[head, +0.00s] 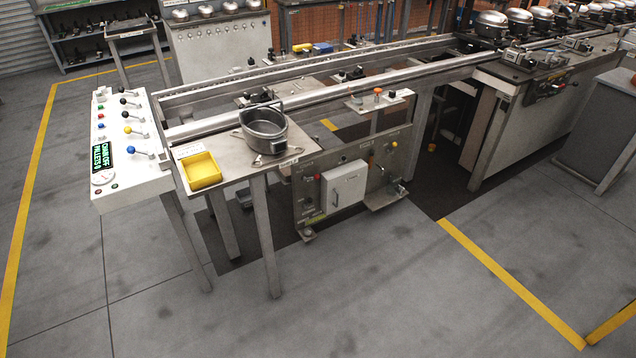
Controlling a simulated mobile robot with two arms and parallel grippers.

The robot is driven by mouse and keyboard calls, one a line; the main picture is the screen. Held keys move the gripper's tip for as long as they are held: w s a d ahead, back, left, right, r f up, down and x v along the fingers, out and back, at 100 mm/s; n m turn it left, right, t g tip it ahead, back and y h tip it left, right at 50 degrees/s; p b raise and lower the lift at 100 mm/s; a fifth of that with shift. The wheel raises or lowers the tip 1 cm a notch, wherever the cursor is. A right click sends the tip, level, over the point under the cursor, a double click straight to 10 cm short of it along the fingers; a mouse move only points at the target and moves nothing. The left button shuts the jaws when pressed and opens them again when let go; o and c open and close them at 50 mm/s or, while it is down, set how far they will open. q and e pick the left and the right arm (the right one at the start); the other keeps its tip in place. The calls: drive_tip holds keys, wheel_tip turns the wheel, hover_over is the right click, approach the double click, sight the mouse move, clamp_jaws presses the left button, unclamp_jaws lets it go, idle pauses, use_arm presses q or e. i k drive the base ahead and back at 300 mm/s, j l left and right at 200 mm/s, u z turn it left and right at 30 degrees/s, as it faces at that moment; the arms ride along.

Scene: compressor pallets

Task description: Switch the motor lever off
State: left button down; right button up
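A white control panel (153,180) slopes at the left end of the conveyor line. It carries several ball-topped levers: a blue one (133,150), a yellow one (128,131), and dark ones (126,114) farther up. I cannot read a label that tells which is the motor lever. A black display (104,157) with green text, seemingly "CHAIN OFF" and "PALLETS 0", sits at the panel's lower left. A round gauge (103,177) is below it. Neither of my grippers is in view.
A small table beside the panel holds a yellow tray (200,170) and a grey metal pot (263,130). The conveyor rail (330,92) runs to the upper right. A grey box (344,186) is mounted below it. The floor in front is clear, with yellow lines (510,280).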

sight(317, 176)
drive_tip(key=i+l, duration=0.6)
drive_tip(key=i, duration=0.15)
drive_tip(key=i+l, duration=1.2)
drive_tip(key=i, duration=0.25)
